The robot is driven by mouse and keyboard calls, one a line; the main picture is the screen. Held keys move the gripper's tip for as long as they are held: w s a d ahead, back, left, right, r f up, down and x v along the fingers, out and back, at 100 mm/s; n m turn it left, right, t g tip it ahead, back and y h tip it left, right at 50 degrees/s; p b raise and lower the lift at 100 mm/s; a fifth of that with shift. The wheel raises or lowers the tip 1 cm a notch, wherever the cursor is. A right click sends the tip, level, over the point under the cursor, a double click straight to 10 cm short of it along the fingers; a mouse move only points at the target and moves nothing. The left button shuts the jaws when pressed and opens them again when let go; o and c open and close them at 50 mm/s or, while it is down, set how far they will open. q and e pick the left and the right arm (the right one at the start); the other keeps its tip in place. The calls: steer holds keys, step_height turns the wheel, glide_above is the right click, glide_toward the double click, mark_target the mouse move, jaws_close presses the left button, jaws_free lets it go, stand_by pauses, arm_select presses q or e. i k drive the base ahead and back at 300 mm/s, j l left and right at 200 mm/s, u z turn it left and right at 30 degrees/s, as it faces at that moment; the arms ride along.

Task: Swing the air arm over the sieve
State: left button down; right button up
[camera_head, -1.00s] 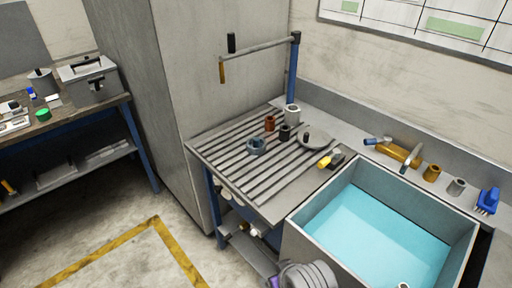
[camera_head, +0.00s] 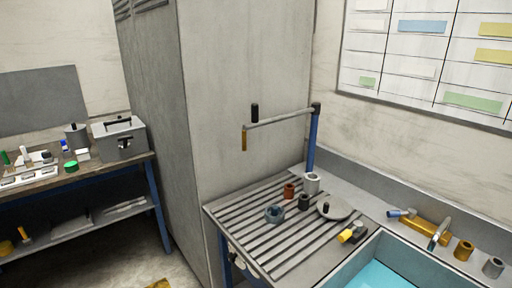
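The air arm (camera_head: 282,118) is a thin grey bar on top of a blue post (camera_head: 311,142) at the back of the slatted bench. It reaches left from the post. Its free end has an upright black handle (camera_head: 255,113) and a brass-coloured nozzle (camera_head: 244,139) hanging down, above the bench's back left part. A small blue-grey round bowl (camera_head: 274,214) and a flat grey round disc with a dark knob (camera_head: 333,208) lie on the slats. I cannot tell which of them is the sieve. Neither of my grippers is in view.
The slatted bench (camera_head: 232,222) also holds a brown cup (camera_head: 289,191), a dark cup (camera_head: 304,202), a light cup (camera_head: 312,183) and a yellow-black item (camera_head: 352,233). A water-filled basin (camera_head: 345,266) is at right. A tall grey cabinet (camera_head: 245,80) stands behind the bench.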

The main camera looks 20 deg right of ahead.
mark_target(315, 109)
steer(key=i+j+z, duration=0.1)
steer(key=z, duration=1.25)
steer(key=j+z, duration=0.35)
steer(key=i+j+z, duration=0.1)
steer(key=z, duration=0.25)
steer(key=j+z, duration=0.35)
steer(key=k+j+z, duration=0.15)
steer(key=j, duration=0.2)
steer(key=j+z, duration=0.15)
steer(key=j, duration=0.2)
steer(key=k+j+z, duration=0.2)
steer(key=i+j, duration=0.05)
steer(key=j, duration=0.05)
